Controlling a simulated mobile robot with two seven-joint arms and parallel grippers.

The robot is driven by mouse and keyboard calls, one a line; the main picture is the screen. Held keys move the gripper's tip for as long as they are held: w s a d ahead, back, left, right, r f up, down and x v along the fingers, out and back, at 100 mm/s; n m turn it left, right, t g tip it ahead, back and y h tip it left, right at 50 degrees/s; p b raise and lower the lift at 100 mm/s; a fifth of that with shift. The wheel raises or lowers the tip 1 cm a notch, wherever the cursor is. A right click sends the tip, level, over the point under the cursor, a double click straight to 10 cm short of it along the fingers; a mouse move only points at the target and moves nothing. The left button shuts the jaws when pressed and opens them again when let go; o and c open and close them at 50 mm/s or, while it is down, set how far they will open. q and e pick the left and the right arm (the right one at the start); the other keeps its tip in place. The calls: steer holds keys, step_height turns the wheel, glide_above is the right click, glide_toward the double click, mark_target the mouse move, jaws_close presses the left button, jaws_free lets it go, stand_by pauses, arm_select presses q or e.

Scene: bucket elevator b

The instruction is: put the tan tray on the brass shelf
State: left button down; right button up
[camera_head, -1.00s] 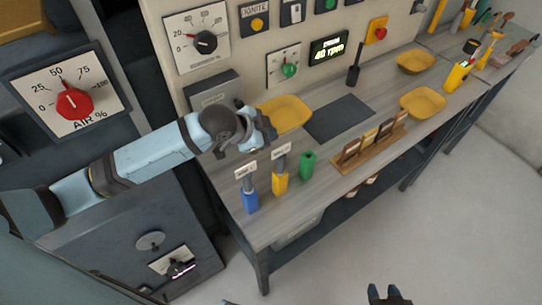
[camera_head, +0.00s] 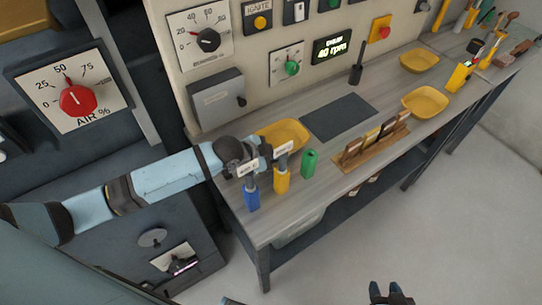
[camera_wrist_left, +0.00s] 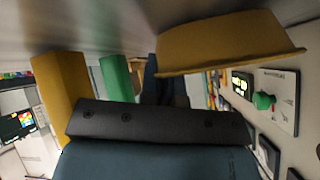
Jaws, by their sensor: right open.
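Three yellow-tan, tray-like dishes stand on the workbench. The nearest tray (camera_head: 284,133) is just beyond my left gripper (camera_head: 262,153) in the head view. It also shows large at the upper right of the left wrist view (camera_wrist_left: 225,42), close by the gripper's dark fingers (camera_wrist_left: 166,85). Whether the fingers touch or hold it I cannot tell. The other two, a far tray (camera_head: 420,60) and a right tray (camera_head: 425,102), stand further along. My right gripper (camera_head: 391,293) is open and empty at the bottom edge. I cannot make out a brass shelf.
A blue holder (camera_head: 252,199), a yellow holder (camera_head: 282,181) and a green block (camera_head: 310,163) stand at the bench's near end, close to my left wrist. A wooden card rack (camera_head: 372,148) stands further right. The dark mat (camera_head: 338,116) is clear.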

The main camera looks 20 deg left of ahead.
arm_select(q)
steer(key=shift+f, duration=0.15)
steer(key=c, duration=1.3)
jaws_free()
steer(key=shift+c, duration=0.2)
